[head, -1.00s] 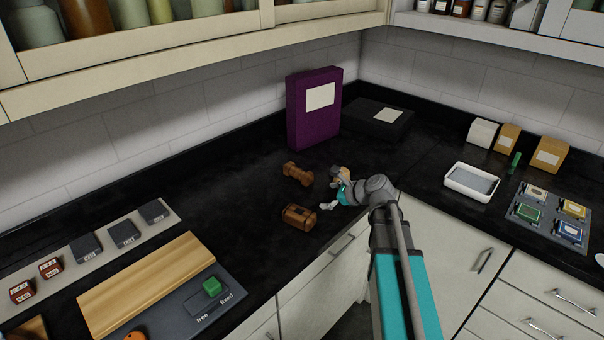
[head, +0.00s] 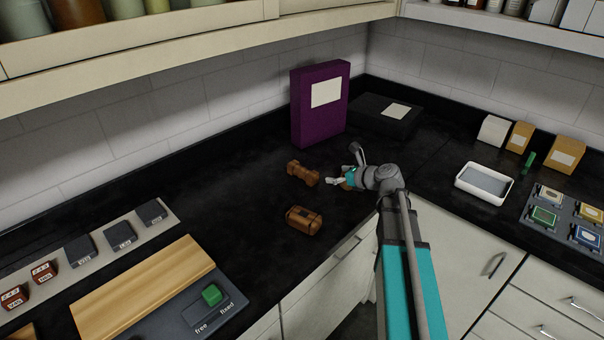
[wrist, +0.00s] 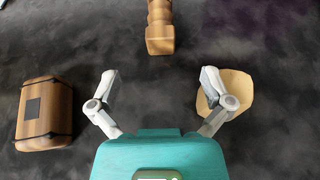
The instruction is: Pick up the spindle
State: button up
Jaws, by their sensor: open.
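The spindle (head: 303,173), a brown turned wooden piece with thicker ends, lies on the black counter in front of the purple box. In the wrist view the spindle (wrist: 160,32) is at top centre, its near end ahead of the fingertips and its far end cut off by the frame. My gripper (head: 336,180) is just right of it in the head view, pointing at it. In the wrist view my gripper (wrist: 158,76) is open and empty, with bare counter between the fingers, apart from the spindle.
A brown strapped block (head: 303,220) lies in front of the spindle, left of my gripper in the wrist view (wrist: 45,113). A tan rounded piece (wrist: 232,90) lies partly behind the right finger. The purple box (head: 318,122) stands behind. Counter left of the spindle is clear.

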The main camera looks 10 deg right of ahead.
aim_at(308, 171)
jog(key=shift+w+d, duration=0.1)
jog(key=shift+w+a+f+b, duration=0.25)
jog(key=shift+w+f+b, duration=0.05)
jog(key=shift+w+b, duration=0.1)
jog(key=b+x, duration=0.2)
jog(key=x, duration=0.4)
jog(key=shift+w+a+f, duration=0.15)
jog(key=shift+w, duration=0.05)
jog(key=shift+w+a, duration=0.2)
jog(key=shift+a, duration=0.05)
jog(key=shift+b+x, duration=1.25)
jog(key=shift+x, duration=1.4)
jog(key=shift+s+a, duration=0.1)
jog(key=c, duration=1.3)
